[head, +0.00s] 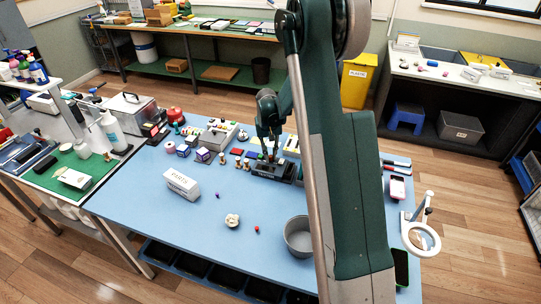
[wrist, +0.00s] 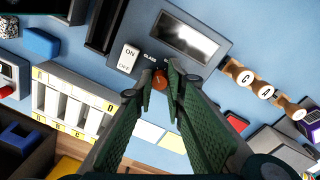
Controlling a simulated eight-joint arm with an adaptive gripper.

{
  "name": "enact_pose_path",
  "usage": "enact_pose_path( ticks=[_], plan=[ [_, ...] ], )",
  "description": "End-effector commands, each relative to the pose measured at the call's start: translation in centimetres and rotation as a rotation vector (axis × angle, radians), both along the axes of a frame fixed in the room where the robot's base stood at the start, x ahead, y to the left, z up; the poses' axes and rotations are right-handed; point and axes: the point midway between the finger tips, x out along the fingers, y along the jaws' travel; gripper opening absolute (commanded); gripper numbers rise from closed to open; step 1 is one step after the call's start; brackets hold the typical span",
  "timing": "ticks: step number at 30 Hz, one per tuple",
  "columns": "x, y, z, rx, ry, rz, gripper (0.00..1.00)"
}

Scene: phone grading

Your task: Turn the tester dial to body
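The tester (wrist: 170,35) is a dark grey box with a pale screen, an ON/OFF switch and a small label reading "GLASS"; a second label is partly hidden by my finger. Its orange-brown dial (wrist: 160,80) shows between my fingertips. My gripper (wrist: 154,82) has its two green fingers apart, one on each side of the dial, with a gap visible at the left finger. I cannot tell whether the right finger touches it. In the head view, the tester (head: 272,170) sits on the blue table with my gripper (head: 270,157) pointing down over it. The dial's pointer direction is not readable.
Wooden stamps lettered C and A (wrist: 263,91) stand close right of the tester. A white slotted rack (wrist: 75,105) and a blue block (wrist: 41,43) are left of it. A PARTS box (head: 181,184), grey bin (head: 299,237) and pink phone (head: 397,187) stand on the table.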

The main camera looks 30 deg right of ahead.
Motion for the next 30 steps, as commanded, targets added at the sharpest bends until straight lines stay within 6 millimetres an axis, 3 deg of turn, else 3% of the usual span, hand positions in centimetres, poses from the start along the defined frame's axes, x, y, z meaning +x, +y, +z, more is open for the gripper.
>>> enact_pose_path(
  ticks=[17, 30],
  plan=[
    [0.05, 0.05, -0.03, 0.001, 0.000, -0.073, 0.01],
    [0.13, 0.08, -0.10, 0.001, -0.001, -0.388, 0.01]
  ],
)
